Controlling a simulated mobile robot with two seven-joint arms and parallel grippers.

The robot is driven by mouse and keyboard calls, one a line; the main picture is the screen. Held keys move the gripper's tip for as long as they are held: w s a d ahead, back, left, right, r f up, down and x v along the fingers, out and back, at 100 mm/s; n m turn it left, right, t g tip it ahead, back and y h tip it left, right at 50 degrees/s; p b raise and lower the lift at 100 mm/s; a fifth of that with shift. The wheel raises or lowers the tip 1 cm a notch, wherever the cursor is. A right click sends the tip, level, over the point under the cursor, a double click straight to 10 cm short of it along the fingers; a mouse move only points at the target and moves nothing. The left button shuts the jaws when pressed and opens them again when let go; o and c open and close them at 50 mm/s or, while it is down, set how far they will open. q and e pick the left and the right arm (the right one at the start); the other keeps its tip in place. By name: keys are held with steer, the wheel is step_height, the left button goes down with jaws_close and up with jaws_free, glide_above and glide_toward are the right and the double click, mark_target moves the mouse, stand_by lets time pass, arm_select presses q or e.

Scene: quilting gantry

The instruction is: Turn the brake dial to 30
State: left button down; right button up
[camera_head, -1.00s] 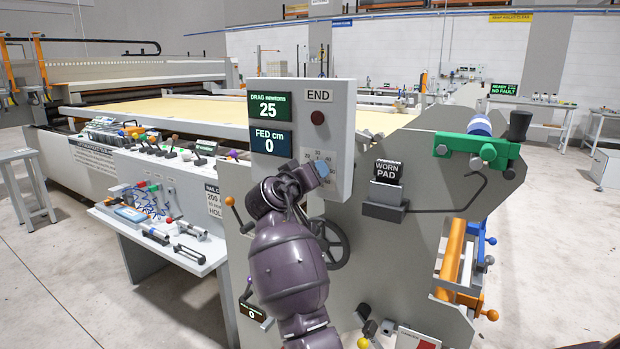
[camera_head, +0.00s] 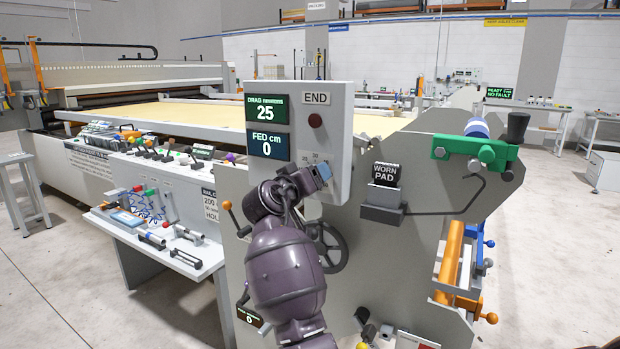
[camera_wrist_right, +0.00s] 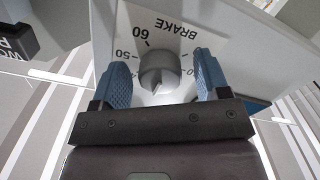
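The brake dial (camera_wrist_right: 160,68) is a grey round knob on a white panel marked BRAKE, with 60 and 50 readable beside it. A small dark pointer mark sits at its lower edge in the wrist view; the number it faces is hidden. My right gripper (camera_wrist_right: 160,62) is open, with one blue finger pad on each side of the dial and visible gaps between. In the head view my right gripper (camera_head: 320,174) is at the panel's lower part and covers the dial. The DRAG display (camera_head: 267,108) reads 25. My left gripper is not in view.
The FED display (camera_head: 269,147) reads 0. A red-brown button (camera_head: 315,121) sits under the END label. A handwheel (camera_head: 330,247) is just below my right wrist, and a worn pad holder (camera_head: 383,193) stands to the right of the panel. A tool shelf (camera_head: 160,240) is at left.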

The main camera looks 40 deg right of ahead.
steer(key=v, duration=1)
steer(key=shift+s+a, duration=0.15)
steer(key=shift+a, duration=0.25)
